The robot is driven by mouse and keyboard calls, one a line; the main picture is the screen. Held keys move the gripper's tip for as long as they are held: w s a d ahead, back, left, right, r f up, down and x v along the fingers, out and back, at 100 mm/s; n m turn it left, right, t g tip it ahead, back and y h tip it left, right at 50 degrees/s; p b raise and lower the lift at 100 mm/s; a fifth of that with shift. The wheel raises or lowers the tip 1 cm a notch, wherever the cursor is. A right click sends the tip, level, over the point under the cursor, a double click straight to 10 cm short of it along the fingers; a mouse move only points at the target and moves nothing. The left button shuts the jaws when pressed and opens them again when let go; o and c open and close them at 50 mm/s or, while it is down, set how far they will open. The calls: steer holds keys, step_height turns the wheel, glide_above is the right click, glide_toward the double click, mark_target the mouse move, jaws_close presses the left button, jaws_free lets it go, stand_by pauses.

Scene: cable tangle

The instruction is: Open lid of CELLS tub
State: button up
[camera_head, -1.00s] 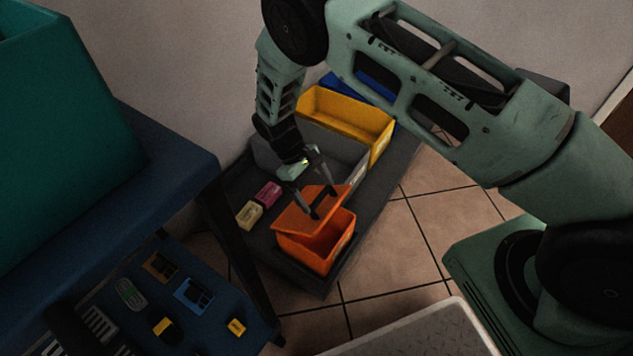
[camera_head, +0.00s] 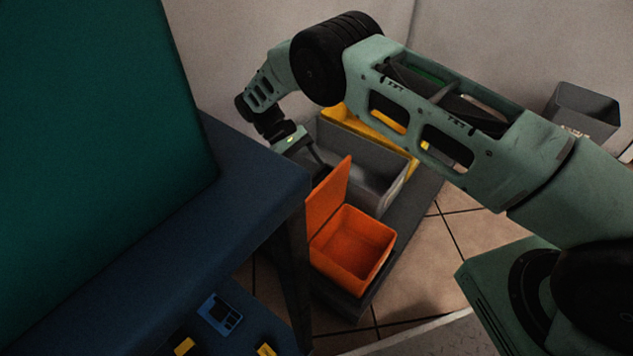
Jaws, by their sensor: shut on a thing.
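The orange tub (camera_head: 352,252) stands at the front end of a dark low platform. Its inside shows and looks empty. Its orange lid (camera_head: 328,203) stands steeply raised along the tub's left side, well clear of the opening. No CELLS label can be read from here. My gripper (camera_head: 318,168) is behind the lid's upper edge, shut on the lid. Its fingertips are partly hidden by the lid.
A grey bin (camera_head: 375,170) and a yellow bin (camera_head: 362,125) stand behind the tub on the platform. A dark blue workbench (camera_head: 245,190) with small devices on a lower shelf is close on the left. Another grey bin (camera_head: 585,112) is at the far right. Tiled floor lies right of the platform.

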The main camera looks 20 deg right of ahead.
steer(key=shift+w+a+f+b, duration=0.6)
steer(key=shift+w+f+b, duration=0.25)
steer(key=shift+b, duration=0.15)
steer(key=o, duration=1.2)
step_height(320, 180, up, 10)
steer(key=p, duration=0.4)
steer(key=shift+r, duration=0.1)
